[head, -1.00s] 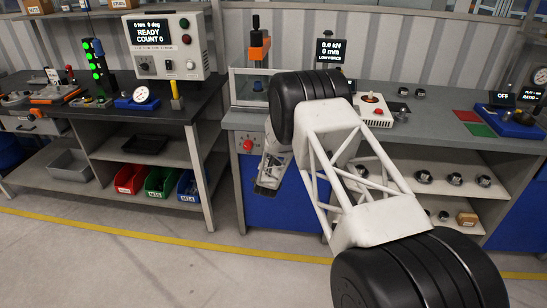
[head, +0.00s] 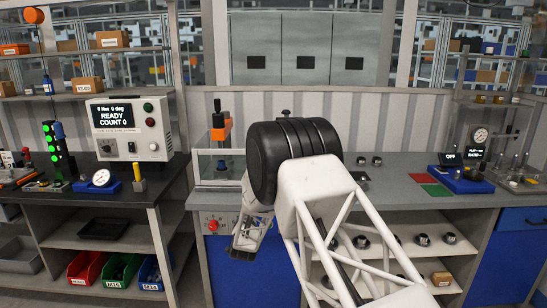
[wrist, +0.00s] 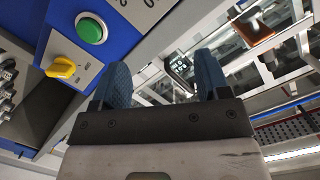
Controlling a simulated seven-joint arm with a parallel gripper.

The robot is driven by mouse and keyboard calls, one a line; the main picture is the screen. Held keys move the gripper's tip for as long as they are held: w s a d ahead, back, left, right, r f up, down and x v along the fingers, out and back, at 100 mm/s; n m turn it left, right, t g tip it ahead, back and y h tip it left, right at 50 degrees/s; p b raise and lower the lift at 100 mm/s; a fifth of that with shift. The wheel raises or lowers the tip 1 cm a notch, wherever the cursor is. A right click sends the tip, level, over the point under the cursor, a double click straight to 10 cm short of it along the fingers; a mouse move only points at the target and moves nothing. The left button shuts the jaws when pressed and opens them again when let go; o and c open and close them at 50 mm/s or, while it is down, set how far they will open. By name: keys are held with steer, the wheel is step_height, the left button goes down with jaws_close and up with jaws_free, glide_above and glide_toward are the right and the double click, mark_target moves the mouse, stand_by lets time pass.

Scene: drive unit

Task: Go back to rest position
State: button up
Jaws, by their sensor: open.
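My gripper (wrist: 163,85) shows in the wrist view with its two blue fingers apart and nothing between them. In the head view my gripper (head: 243,245) hangs below the dark elbow joint, in front of the middle bench's front edge. My white lattice arm link hides part of the bench and its lower shelf. In the wrist view a blue control panel with a green button (wrist: 91,30) and a yellow knob (wrist: 62,68) is at the upper left.
The middle bench (head: 400,190) holds a press with an orange part (head: 220,128), red and green mats (head: 423,178) and a blue gauge unit (head: 465,180). The left bench holds a torque display (head: 130,128). Coloured bins (head: 88,267) sit below it.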

steer(key=s+d+r+n+g, duration=0.1)
steer(key=s+d+r+g, duration=0.1)
steer(key=s+d+r, duration=0.35)
steer(key=s+d+r+n+g, duration=0.1)
steer(key=s+d+r, duration=0.1)
steer(key=r, duration=0.7)
steer(key=s+d+r+n+g+y, duration=0.1)
steer(key=s+d+r+g, duration=0.1)
steer(key=s+d+r, duration=0.45)
steer(key=s+d+r+n+g, duration=0.1)
steer(key=s+d+r+g, duration=0.2)
steer(key=s, duration=0.6)
steer(key=s+d+r+g, duration=0.1)
steer(key=s+d, duration=0.3)
steer(key=s, duration=1)
steer(key=s+d+r+n+g+h, duration=0.1)
steer(key=s+d, duration=0.4)
steer(key=s, duration=1)
steer(key=s+d+r+n+g+h, duration=0.1)
steer(key=s+d+r+g, duration=0.1)
steer(key=s, duration=1.2)
steer(key=shift+s+d+r+g, duration=0.25)
steer(key=shift+s+d+g, duration=0.1)
steer(key=shift+d+g, duration=0.7)
